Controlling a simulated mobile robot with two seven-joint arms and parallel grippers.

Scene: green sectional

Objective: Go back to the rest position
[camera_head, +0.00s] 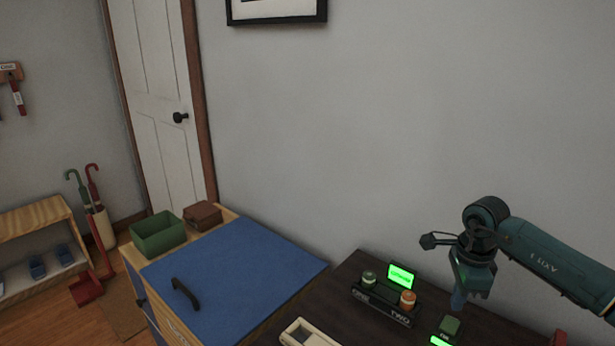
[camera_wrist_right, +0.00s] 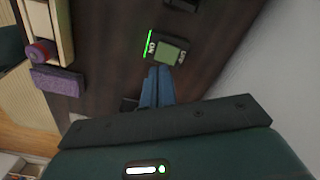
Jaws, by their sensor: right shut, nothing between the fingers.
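My right gripper (camera_head: 458,303) hangs fingers-down over the dark table at the right of the head view. Its arm comes in from the right edge. The fingers are together with nothing between them, as the right wrist view (camera_wrist_right: 158,72) also shows. Their tips appear close to a small dark box with a green button (camera_head: 450,326) and a lit green strip; the exact gap is hard to tell. The box also shows just beyond the fingertips in the wrist view (camera_wrist_right: 172,52). My left gripper is not in view.
On the dark table (camera_head: 345,285), a black two-knob panel (camera_head: 386,306) with a lit green display stands left of the gripper. A pale wooden tray (camera_head: 308,334) is at the front. A blue-topped cabinet (camera_head: 235,275) carries a green bin (camera_head: 158,236). The wall is behind.

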